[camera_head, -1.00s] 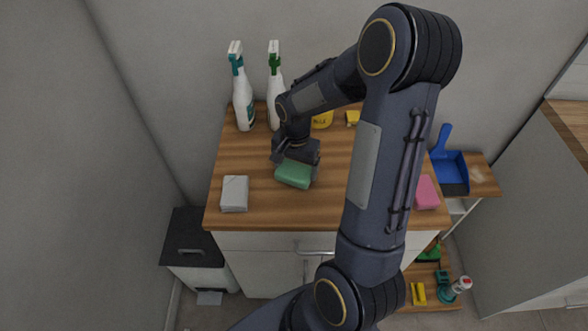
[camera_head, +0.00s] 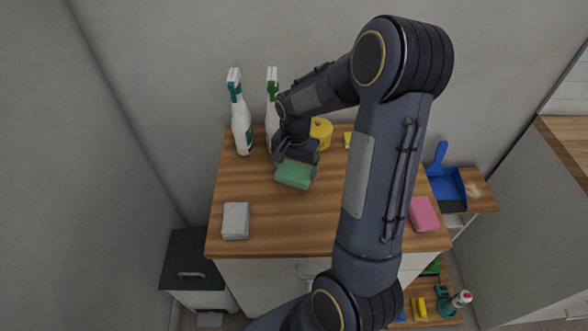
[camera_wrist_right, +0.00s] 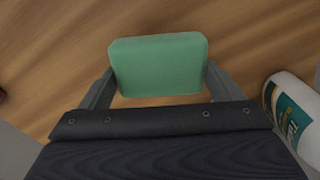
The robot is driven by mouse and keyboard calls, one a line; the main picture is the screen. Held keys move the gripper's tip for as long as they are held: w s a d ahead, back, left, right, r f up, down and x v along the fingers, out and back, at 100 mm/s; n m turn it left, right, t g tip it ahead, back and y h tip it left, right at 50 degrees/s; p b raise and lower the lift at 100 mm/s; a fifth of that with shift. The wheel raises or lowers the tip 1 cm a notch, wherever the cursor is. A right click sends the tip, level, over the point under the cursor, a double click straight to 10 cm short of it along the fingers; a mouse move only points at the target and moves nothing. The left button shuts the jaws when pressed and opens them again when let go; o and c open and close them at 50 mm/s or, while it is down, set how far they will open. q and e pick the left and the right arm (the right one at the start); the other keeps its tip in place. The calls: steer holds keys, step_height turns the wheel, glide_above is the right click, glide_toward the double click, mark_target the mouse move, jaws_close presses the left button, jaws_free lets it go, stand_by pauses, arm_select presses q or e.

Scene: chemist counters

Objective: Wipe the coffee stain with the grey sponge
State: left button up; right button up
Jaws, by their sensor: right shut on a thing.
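My right gripper (camera_head: 297,160) is shut on a green sponge (camera_head: 293,174) over the wooden counter top (camera_head: 290,220). The green sponge also shows between the fingers in the right wrist view (camera_wrist_right: 159,64). I cannot tell for sure whether it touches the wood. A light grey block (camera_head: 235,221), which looks like the grey sponge, lies at the counter's front left, apart from the gripper. I see no clear coffee stain on the counter; my right arm hides part of its right side. A pale brownish patch (camera_head: 476,190) shows on the low side shelf. My left gripper is not in view.
Two spray bottles (camera_head: 241,120) (camera_head: 271,115) stand at the back left, close to my right gripper. A yellow container (camera_head: 320,133) is behind it. A pink sponge (camera_head: 423,214) lies at the right. A blue dustpan (camera_head: 447,183) is on the side shelf. The front middle is clear.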

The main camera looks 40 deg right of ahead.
steer(key=shift+d+r, duration=0.1)
steer(key=shift+r, duration=0.5)
steer(key=shift+r+p, duration=1.25)
steer(key=shift+r, duration=0.1)
steer(key=shift+f, duration=0.1)
